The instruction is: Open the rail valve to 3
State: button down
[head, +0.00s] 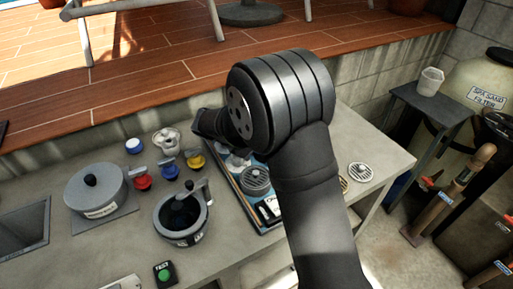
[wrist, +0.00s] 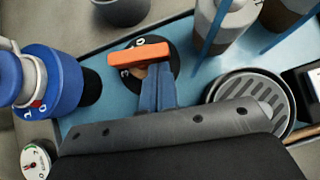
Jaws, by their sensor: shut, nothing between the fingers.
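An orange lever (wrist: 138,54) lies across a dark round dial (wrist: 173,56) in the wrist view; it looks like a valve handle, but I cannot tell for certain that it is the rail valve. A white mark shows at the dial's upper edge, too small to read surely. My gripper (wrist: 159,68) is shut and empty, its blue fingers over the dial close to the lever's right end. I cannot tell whether they touch. In the head view my arm hides the fingers. Red (head: 142,182), blue (head: 169,172) and yellow (head: 196,161) valves stand in a row on the counter.
A blue tray (wrist: 95,57) lies under the dial. A blue knobbed fitting (wrist: 62,80) stands at left, a slotted round drain (wrist: 243,92) at right. A grey lidded pot (head: 96,187) and dark open pot (head: 182,214) occupy the counter, with a green button (head: 165,274) in front.

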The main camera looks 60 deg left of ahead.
jog(key=shift+w+d+r+n+y, duration=0.1)
jog(key=shift+w+d+n+y, duration=0.15)
jog(key=shift+w+n+y, duration=0.25)
jog(key=shift+w+d+n+y, duration=0.15)
jog(key=shift+d+n+y, duration=0.2)
jog(key=shift+n, duration=0.35)
jog(key=shift+w, duration=0.15)
dwell(0.5)
jog(key=shift+s+a, duration=0.25)
jog(key=shift+a, duration=0.45)
jog(key=shift+s+a+r, duration=0.1)
jog(key=shift+s+r, duration=0.1)
jog(key=shift+r, duration=0.05)
jog(key=v, duration=0.9)
jog(key=shift+s, duration=0.5)
